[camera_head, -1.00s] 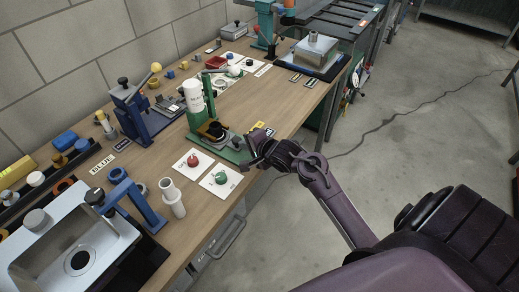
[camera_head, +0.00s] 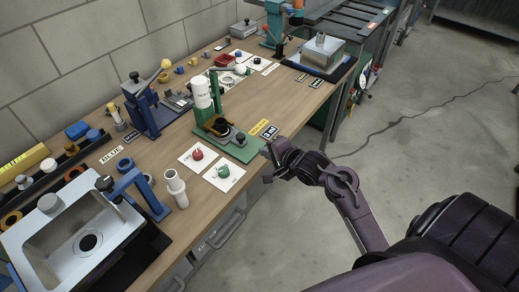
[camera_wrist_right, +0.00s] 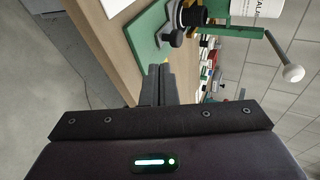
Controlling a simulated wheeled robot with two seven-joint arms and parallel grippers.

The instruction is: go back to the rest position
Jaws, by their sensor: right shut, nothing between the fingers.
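My right gripper (camera_head: 268,163) is at the front edge of the bench, just right of the green press base. In the right wrist view its two fingers (camera_wrist_right: 158,85) are together with nothing between them. The green press (camera_head: 208,106) stands on the bench with a white cylinder on its column. Its green base also shows in the right wrist view (camera_wrist_right: 150,35), beyond the fingertips. My left gripper is in neither view.
The wooden bench (camera_head: 165,147) runs along a block wall. Near the gripper are cards with a red knob (camera_head: 198,154) and a green knob (camera_head: 223,171).

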